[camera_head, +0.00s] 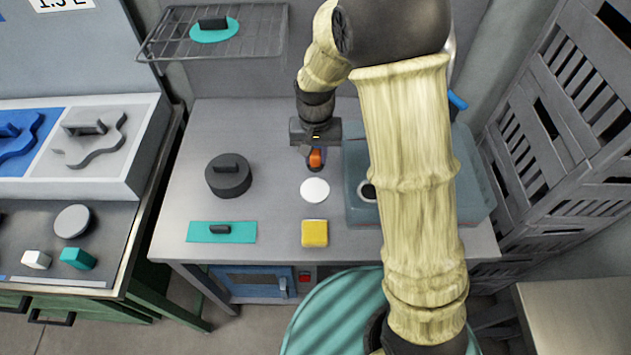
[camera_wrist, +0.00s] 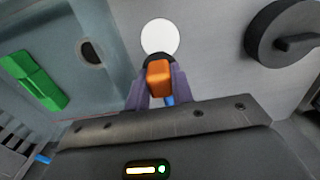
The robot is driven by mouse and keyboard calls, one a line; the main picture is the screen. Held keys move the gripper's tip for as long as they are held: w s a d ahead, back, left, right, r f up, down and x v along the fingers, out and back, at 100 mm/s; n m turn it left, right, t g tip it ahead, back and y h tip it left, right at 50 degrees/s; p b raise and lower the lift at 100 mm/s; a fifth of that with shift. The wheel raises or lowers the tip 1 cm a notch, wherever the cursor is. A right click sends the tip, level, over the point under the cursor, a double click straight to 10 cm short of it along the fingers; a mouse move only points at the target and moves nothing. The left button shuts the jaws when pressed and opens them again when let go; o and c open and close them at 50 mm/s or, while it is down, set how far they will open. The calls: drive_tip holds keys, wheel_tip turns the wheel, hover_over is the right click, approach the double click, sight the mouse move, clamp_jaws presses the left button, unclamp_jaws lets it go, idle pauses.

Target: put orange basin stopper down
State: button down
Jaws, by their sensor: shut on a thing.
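The orange basin stopper (camera_head: 316,157) is in my gripper (camera_head: 315,161), over the back middle of the grey worktop, just behind a white disc (camera_head: 315,190). My gripper points down and is shut on the stopper's orange part. In the wrist view the orange block (camera_wrist: 159,79) sits between the two fingers of my gripper (camera_wrist: 158,88), with a dark round part beyond it. The white disc (camera_wrist: 160,36) shows just past it, partly covered by the dark part. I cannot tell whether the stopper touches the worktop.
On the worktop (camera_head: 270,135) stand a dark round lid (camera_head: 228,178), a teal plate with a handle (camera_head: 240,233) and a yellow block (camera_head: 315,233). A blue-grey box (camera_head: 360,212) is close on the right, partly behind my arm. A wire shelf (camera_head: 260,40) hangs at the back left.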

drive_tip(key=shift+s, duration=0.2)
drive_tip(key=shift+f, duration=0.4)
hover_over(315, 190)
drive_tip(key=shift+w+f+p, duration=0.1)
drive_tip(key=shift+f+p, duration=0.3)
drive_tip(key=shift+f, duration=2.3)
drive_tip(key=shift+f, duration=1.85)
drive_tip(key=shift+f, duration=0.1)
drive_tip(key=c, duration=1.2)
unclamp_jaws()
